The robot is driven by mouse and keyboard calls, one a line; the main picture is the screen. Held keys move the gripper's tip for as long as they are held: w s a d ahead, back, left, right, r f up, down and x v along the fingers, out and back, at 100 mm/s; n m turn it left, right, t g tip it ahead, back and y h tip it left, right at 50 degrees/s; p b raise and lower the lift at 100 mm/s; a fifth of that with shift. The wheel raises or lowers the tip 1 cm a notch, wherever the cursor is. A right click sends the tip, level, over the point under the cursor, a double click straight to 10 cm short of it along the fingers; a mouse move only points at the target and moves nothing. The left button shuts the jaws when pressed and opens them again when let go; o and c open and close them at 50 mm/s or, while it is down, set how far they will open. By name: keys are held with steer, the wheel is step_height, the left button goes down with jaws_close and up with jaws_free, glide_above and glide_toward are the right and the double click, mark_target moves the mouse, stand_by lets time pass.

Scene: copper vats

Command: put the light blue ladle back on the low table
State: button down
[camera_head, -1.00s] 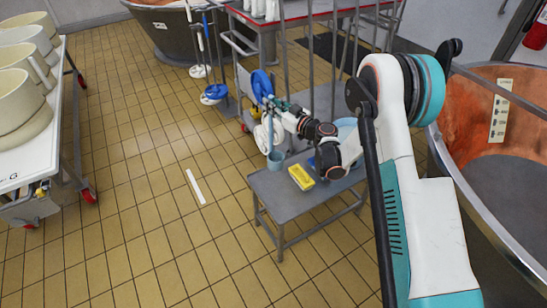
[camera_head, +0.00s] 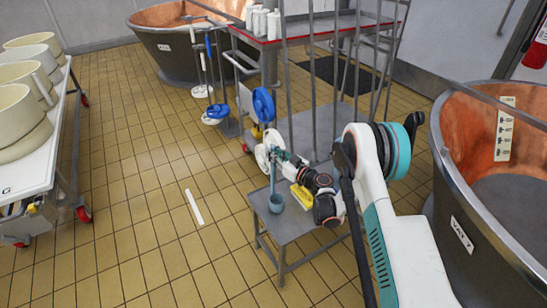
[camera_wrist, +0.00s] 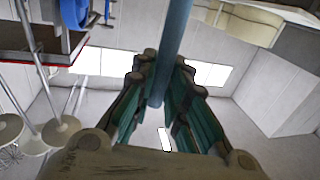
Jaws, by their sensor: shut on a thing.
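The light blue ladle hangs upright from my gripper (camera_head: 276,156), with its cup (camera_head: 276,204) at the lower end. My gripper is shut on the ladle's long handle. In the wrist view the blue handle (camera_wrist: 173,45) runs between the two fingers (camera_wrist: 160,82). The grey low table (camera_head: 283,227) stands below my arm. The cup shows over the near left part of its top; I cannot tell whether it touches the surface.
A yellow block (camera_head: 302,197) lies on the table, close right of the ladle cup and partly behind my arm. A rack with blue and white tools (camera_head: 216,110) stands behind. A copper vat (camera_head: 480,180) is at right, a white trolley (camera_head: 40,165) at left.

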steer(key=shift+f, duration=0.2)
steer(key=c, duration=1.6)
jaws_free()
steer(key=shift+f, duration=0.1)
